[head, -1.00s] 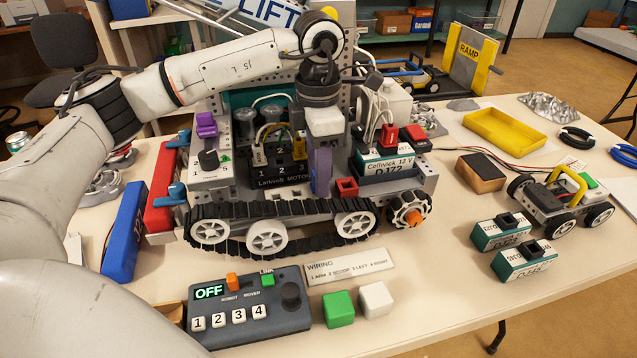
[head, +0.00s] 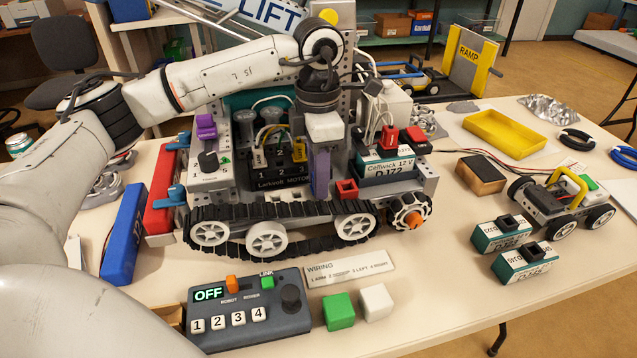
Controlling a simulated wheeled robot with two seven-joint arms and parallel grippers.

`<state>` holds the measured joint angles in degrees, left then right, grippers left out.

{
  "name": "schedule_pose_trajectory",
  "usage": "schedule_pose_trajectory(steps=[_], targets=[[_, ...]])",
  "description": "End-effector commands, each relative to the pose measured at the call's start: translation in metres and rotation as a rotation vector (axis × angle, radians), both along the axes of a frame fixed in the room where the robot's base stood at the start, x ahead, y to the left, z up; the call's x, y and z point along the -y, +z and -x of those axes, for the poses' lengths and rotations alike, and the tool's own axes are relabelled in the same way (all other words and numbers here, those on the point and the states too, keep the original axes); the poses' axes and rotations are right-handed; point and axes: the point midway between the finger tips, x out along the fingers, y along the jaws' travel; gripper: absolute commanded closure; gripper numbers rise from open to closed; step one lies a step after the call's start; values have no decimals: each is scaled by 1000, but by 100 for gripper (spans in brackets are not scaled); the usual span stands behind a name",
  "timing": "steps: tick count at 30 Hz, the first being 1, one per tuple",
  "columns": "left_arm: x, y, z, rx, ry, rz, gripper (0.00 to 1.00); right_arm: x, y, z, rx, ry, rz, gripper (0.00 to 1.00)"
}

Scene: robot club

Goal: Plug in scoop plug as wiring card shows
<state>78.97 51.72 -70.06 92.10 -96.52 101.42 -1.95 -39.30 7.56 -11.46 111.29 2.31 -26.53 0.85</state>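My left gripper (head: 320,172) points down over the tracked robot, just right of its motor box. A purple-grey upright part shows at its tip; I cannot tell whether the fingers are apart or hold anything. The motor box (head: 283,183) has numbered sockets and reads "Larkwell MOTOR". Pale and yellow wires come down behind it, and a yellow part (head: 298,150) stands at its right end. I cannot tell which of these is the scoop plug. The wiring card (head: 350,268) lies in front of the robot and reads 1 ARM, 2 SCOOP, 3 LEFT, 4 RIGHT. My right gripper is out of view.
A battery block (head: 388,168) with red and black plugs sits right of my gripper. The control box (head: 248,310) shows OFF. A green cube (head: 338,311) and a white cube (head: 376,302) lie in front. A small rover (head: 560,200) stands at the right.

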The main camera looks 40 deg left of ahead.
Motion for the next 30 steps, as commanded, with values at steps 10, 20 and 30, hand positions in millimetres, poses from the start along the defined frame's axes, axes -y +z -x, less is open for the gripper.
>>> schedule_pose_trajectory(steps=[10, 20, 30], targets=[[0, 0, 0, 1, 0, 1, 100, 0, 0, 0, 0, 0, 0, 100], [0, 3, 0, 1, 0, 1, 100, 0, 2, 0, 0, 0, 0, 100], [0, 17, 0, 1, 0, 1, 100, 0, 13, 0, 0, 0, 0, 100]])
